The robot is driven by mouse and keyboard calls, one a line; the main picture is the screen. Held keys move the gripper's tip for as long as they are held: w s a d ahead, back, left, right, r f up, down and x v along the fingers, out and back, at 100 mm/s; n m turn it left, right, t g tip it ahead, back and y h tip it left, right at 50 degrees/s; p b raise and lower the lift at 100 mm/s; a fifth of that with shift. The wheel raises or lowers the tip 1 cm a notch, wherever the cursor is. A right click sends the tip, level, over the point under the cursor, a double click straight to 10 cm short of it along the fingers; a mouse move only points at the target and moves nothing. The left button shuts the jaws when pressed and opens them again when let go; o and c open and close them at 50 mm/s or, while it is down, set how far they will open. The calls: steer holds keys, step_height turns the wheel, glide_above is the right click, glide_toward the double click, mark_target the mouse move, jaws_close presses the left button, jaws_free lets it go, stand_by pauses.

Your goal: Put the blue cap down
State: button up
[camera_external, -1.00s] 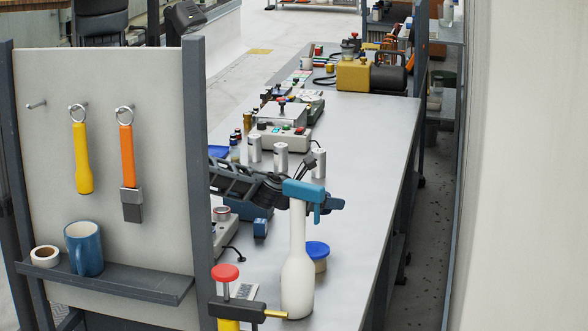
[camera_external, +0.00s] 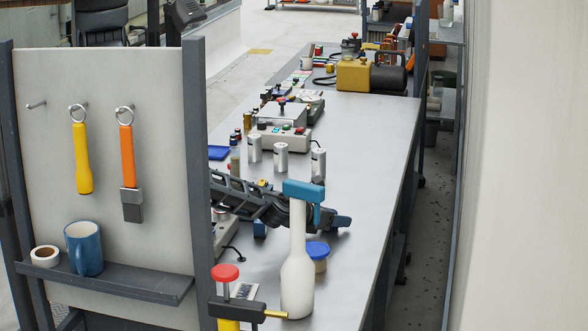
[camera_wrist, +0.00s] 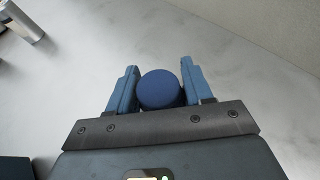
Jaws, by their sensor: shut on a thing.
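My gripper (camera_wrist: 159,88) is shut on a round, dark blue cap (camera_wrist: 159,91), which sits between its two blue-grey fingers in the wrist view. In the external view my gripper (camera_external: 340,221) is over the near part of the workbench, partly behind a white bottle with a blue trigger head (camera_external: 297,275). I cannot tell from the wrist view how far the cap is above the grey bench top (camera_wrist: 70,90).
Several silver cans (camera_external: 280,157) and a control box (camera_external: 277,138) stand farther back on the bench (camera_external: 375,160). The bench's right side is clear up to its edge. A pegboard panel (camera_external: 105,150) stands at left.

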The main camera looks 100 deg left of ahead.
steer(key=o, duration=1)
steer(key=shift+r, duration=0.1)
steer(key=shift+s+d, duration=0.1)
steer(key=shift+d, duration=0.25)
steer(key=b+v, duration=0.1)
steer(key=v, duration=1)
steer(key=shift+s+r, duration=0.1)
steer(key=shift+s, duration=0.15)
